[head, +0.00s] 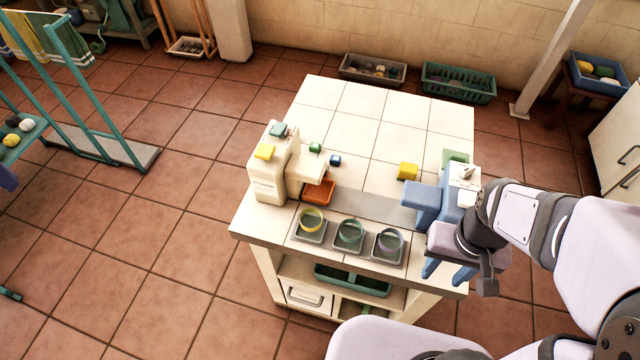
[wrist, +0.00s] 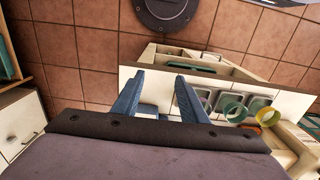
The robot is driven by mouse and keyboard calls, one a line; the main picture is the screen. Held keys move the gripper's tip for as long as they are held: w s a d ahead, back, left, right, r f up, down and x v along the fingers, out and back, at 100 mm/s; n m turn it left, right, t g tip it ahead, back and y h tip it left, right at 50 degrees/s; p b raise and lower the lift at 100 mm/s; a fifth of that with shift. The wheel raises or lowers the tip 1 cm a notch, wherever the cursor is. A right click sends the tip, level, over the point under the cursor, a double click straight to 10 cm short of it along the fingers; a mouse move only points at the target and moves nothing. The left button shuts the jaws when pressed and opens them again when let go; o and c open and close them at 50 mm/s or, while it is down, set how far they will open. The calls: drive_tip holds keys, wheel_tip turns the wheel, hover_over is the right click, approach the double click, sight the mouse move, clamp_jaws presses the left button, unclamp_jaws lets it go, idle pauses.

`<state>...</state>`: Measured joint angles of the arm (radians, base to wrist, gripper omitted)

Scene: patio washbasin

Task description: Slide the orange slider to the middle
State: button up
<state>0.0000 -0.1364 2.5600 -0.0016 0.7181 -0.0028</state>
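The orange slider (head: 319,192) is a flat orange block at the left end of a grey strip (head: 372,206) on the white-tiled counter. It sits beside the cream machine, whose arm overhangs close to it. My gripper (head: 446,279) is off the counter's front right corner, well to the right of the slider, with blue fingers pointing down. In the wrist view my gripper (wrist: 160,76) shows its two fingers apart with nothing held between them.
The cream machine (head: 267,180) stands left and a blue machine (head: 427,201) right of the strip. Three trays with rings, including a yellow ring (head: 311,219), line the front. The counter's back is clear.

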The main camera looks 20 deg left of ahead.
drive_tip(key=shift+r+p, duration=0.3)
drive_tip(key=shift+r, duration=0.05)
drive_tip(key=shift+c, duration=1)
drive_tip(key=w+a+r+m+p, duration=0.1)
drive_tip(key=w+a+r+p, duration=0.15)
drive_tip(key=r+p, duration=1.15)
drive_tip(key=m+y+b, duration=0.4)
drive_tip(key=m+b, duration=1)
drive_tip(key=m, duration=0.3)
approach(328, 168)
drive_tip(key=shift+w+a+f, duration=0.1)
drive_tip(key=shift+a+f, duration=0.2)
drive_tip(key=shift+f, duration=0.1)
drive_tip(key=shift+p+x, duration=0.75)
drive_tip(key=shift+x, duration=2.85)
drive_tip(key=shift+a, duration=0.1)
drive_tip(key=shift+c, duration=0.6)
clamp_jaws()
